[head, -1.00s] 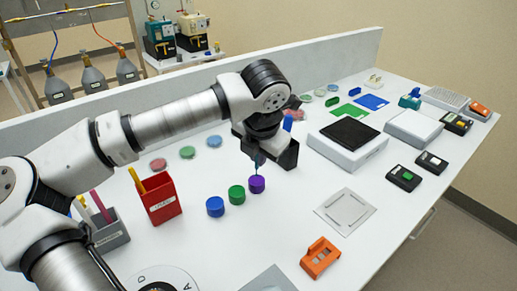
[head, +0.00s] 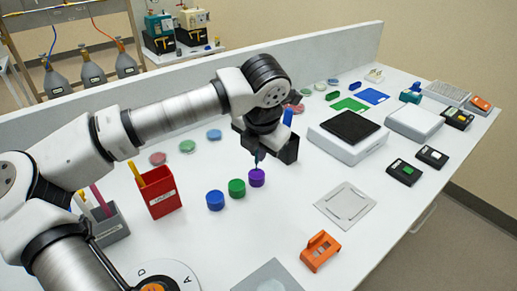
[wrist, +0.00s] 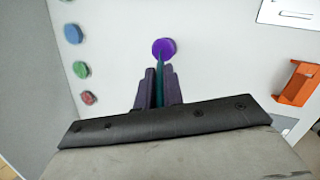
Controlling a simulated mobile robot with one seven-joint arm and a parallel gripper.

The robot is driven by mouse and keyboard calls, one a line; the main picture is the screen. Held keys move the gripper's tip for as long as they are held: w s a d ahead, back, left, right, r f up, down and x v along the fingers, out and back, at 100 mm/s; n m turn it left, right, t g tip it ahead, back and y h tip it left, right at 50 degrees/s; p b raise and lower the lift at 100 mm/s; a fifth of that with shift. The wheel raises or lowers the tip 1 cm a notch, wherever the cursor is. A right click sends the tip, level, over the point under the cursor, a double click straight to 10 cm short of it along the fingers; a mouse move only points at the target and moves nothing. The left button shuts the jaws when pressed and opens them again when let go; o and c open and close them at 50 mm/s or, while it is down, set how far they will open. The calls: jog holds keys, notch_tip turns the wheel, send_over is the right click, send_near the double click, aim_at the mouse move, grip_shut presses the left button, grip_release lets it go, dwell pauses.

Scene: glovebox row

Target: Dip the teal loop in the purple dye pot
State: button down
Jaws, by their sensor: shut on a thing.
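My gripper (head: 260,158) is shut on the teal loop (wrist: 160,80), a thin teal stick pointing down between the fingers. The purple dye pot (head: 257,178) stands on the bench right below the gripper, at the right end of a short row of pots. In the wrist view the loop's far end meets the purple pot (wrist: 163,47). I cannot tell whether its tip is inside the pot or just above it. The green pot (head: 237,188) and the blue pot (head: 215,200) stand to the left of the purple one.
A red holder (head: 160,192) with a yellow stick and a grey holder (head: 108,222) stand to the left. An orange rack (head: 320,251) and a grey plate (head: 345,205) lie to the right. A scale-like box with a black top (head: 348,133) stands behind. Several coloured dishes lie along the back.

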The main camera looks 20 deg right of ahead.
jog(key=shift+s+f+b, duration=0.1)
jog(key=shift+f+b, duration=0.55)
jog(key=shift+b, duration=0.4)
dwell(2.4)
jog(key=shift+r+p, duration=1.5)
jog(key=shift+r, duration=2.15)
jog(key=shift+f, duration=0.1)
jog(key=shift+f+b, duration=0.35)
jog(key=shift+b, duration=0.1)
jog(key=shift+r, duration=0.1)
